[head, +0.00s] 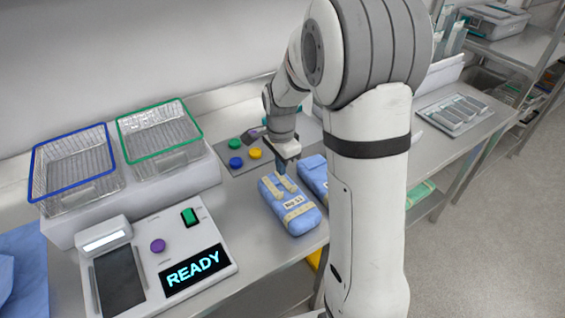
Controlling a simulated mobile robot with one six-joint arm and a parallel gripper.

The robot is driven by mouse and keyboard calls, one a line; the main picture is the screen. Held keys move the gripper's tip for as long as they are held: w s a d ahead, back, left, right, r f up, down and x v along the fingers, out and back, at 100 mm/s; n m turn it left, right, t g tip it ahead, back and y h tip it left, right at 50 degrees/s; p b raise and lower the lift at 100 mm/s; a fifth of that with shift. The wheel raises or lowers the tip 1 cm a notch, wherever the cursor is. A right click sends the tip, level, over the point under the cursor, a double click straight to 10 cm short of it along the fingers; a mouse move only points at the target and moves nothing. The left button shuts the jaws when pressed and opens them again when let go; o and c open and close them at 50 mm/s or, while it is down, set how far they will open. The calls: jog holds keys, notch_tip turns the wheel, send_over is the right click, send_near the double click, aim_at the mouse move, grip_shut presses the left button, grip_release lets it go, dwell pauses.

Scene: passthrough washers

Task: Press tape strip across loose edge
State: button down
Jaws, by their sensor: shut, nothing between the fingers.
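A blue wrapped pack (289,204) lies on the metal bench, with beige tape strips across it and a white label. One tape strip (297,213) crosses its near end, and others are at its far end. My gripper (282,170) points down at the far end of this pack, with its fingers shut and nothing between them. I cannot tell whether the fingertips touch the pack. A second blue pack (313,175) lies just to the right, partly hidden behind my arm. I cannot make out a loose edge at this size.
A grey mat (231,165) with coloured round pieces lies behind the packs. Wire baskets with a blue rim (72,165) and a green rim (160,130) stand on a white housing at left. A control panel reading READY (193,268) is at front left. Bare bench (245,222) lies left of the packs.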

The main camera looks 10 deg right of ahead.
jog(key=shift+f, duration=0.65)
jog(key=shift+f+b, duration=0.3)
jog(key=shift+b, duration=0.1)
dwell(0.4)
jog(key=shift+r, duration=0.1)
notch_tip(320, 180, up, 6)
jog(key=p, duration=0.4)
dwell(0.4)
dwell(0.4)
jog(key=shift+s+r, duration=0.15)
jog(key=shift+r, duration=0.05)
jog(key=s+r+n+t, duration=0.1)
jog(key=s+r+n, duration=0.4)
jog(key=s, duration=0.5)
jog(key=s+r+n+t, duration=0.2)
jog(key=s+r+n, duration=0.3)
jog(key=s+n, duration=0.4)
jog(key=shift+s+d+r, duration=0.2)
jog(key=shift+s+r, duration=0.1)
jog(key=shift+s, duration=0.85)
